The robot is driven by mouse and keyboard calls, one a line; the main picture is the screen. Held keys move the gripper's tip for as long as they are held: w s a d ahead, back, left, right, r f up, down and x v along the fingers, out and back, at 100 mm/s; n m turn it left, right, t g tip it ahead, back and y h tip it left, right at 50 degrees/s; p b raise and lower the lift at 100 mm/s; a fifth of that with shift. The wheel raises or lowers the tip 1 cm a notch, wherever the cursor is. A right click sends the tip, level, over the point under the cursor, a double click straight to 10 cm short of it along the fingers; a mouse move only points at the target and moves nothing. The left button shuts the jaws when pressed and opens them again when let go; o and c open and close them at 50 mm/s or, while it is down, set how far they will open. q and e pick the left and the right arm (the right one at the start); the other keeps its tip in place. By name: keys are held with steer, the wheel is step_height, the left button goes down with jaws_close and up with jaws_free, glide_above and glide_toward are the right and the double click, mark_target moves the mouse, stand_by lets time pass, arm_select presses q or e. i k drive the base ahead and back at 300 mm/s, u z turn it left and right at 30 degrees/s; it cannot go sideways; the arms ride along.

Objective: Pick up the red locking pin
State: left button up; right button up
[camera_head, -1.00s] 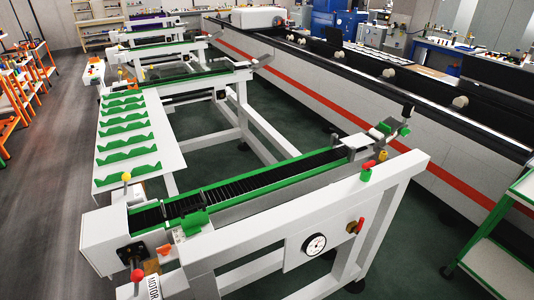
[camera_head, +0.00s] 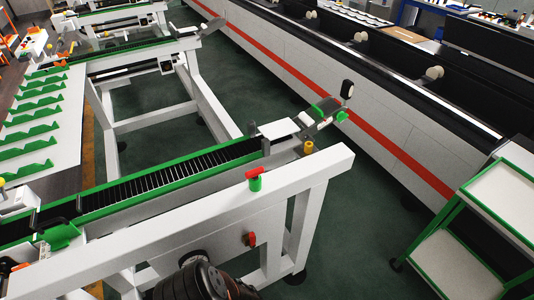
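A small red pin with a crosswise head (camera_head: 254,173) stands upright in a green holder (camera_head: 256,185) on top of the white beam of the near rack. A second red part, a knob (camera_head: 250,239), is on the front side of that rack below it. Which of the two is called the locking pin is not marked. Neither of my grippers shows. A dark rounded part, apparently one of my arm links, shows at the bottom edge, below and left of the red pin and apart from it.
The white rack beam (camera_head: 190,222) crosses the foreground, with a green-edged roller conveyor (camera_head: 170,176) behind it. A metal end bracket with a yellow knob (camera_head: 308,147) stands right of the pin. A green-framed cart (camera_head: 510,205) is at the right. Floor between rack and cart is clear.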

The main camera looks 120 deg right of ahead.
mark_target(254, 175)
steer(key=k, duration=1.15)
steer(key=z, duration=1.9)
